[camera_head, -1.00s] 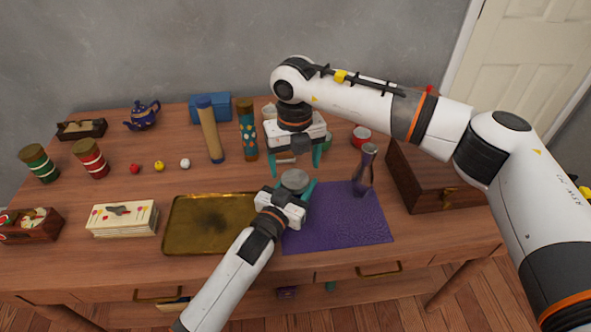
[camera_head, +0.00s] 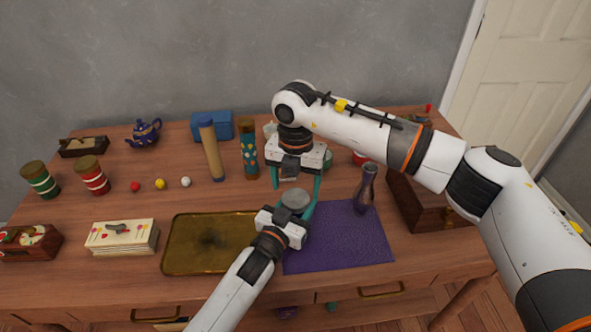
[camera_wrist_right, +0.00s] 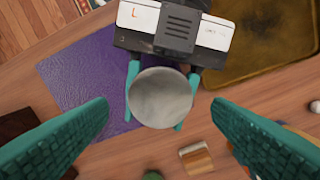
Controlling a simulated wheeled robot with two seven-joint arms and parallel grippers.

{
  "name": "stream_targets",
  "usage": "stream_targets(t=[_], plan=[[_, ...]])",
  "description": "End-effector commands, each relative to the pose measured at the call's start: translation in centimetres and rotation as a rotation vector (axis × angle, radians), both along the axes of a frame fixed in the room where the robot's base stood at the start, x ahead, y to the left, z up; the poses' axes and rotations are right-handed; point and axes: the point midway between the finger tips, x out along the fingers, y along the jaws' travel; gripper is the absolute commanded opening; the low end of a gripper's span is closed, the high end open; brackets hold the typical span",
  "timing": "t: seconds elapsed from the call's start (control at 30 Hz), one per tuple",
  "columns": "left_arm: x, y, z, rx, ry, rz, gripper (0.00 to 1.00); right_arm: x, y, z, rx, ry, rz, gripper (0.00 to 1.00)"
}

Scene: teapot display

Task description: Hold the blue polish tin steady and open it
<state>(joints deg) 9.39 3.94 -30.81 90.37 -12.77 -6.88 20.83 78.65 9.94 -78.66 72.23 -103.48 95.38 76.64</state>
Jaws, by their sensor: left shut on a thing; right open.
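In the right wrist view the tin (camera_wrist_right: 160,97) is seen from straight above. My left gripper (camera_wrist_right: 154,124) is shut on the tin, one teal finger on each side. My right gripper (camera_head: 297,184) is open above the tin, pointing down. In the right wrist view its two fingers stand wide apart on either side of the tin, clear of it.
A purple mat (camera_head: 335,245) lies in front, with a dark vase (camera_head: 365,188) on its right. A brass tray (camera_head: 205,245) lies left of my left gripper. A wooden box (camera_head: 425,200) stands to the right. Bare table lies left of the tin.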

Motion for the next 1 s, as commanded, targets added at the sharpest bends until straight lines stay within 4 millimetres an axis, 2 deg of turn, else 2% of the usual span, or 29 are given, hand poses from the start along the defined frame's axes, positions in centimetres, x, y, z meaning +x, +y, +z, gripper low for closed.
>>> stream_targets(t=[0.1,0.23,0.6,0.87,0.9,1.0], plan=[[0.0,0.0,0.0,0.000,0.000,0.000,0.00,0.0,0.0,-1.8,-0.001,0.001,0.000,0.74],[0.0,0.0,0.0,0.000,0.000,0.000,0.00,0.0,0.0,-3.0,0.000,0.001,0.001,0.74],[0.0,0.0,0.0,0.000,0.000,0.000,0.00,0.0,0.0,-3.6,0.000,-0.001,0.002,0.74],[0.0,0.0,0.0,0.000,0.000,0.000,0.00,0.0,0.0,-3.6,0.001,-0.001,0.002,0.31],[0.0,0.0,0.0,0.000,0.000,0.000,0.00,0.0,0.0,-3.6,0.001,-0.001,0.002,0.28],[0.0,0.0,0.0,0.000,0.000,0.000,0.00,0.0,0.0,-3.5,0.001,-0.001,0.028,0.28]])
